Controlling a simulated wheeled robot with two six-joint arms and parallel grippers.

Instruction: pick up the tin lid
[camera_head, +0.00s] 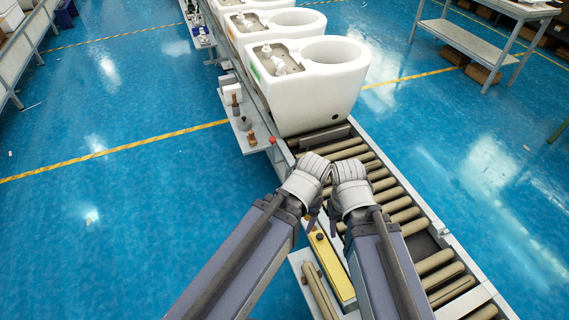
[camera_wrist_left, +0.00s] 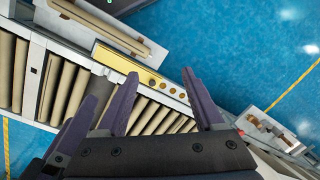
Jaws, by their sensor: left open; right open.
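I cannot make out a tin lid in either view. My left gripper (camera_head: 312,212) comes in from the lower left in the head view, above the near end of the roller conveyor. In the left wrist view its two dark purple fingers (camera_wrist_left: 160,76) are spread apart with nothing between them. My right gripper (camera_head: 336,216) is close beside it on the right, and its fingers are largely hidden behind the wrist. I see nothing held in it.
The roller conveyor (camera_head: 405,216) carries several white toilet bodies (camera_head: 318,97). A yellow-topped control box (camera_head: 331,266) is on its left side, also in the left wrist view (camera_wrist_left: 122,63). A side shelf (camera_head: 262,132) holds small brown and grey items. Blue floor is open to the left.

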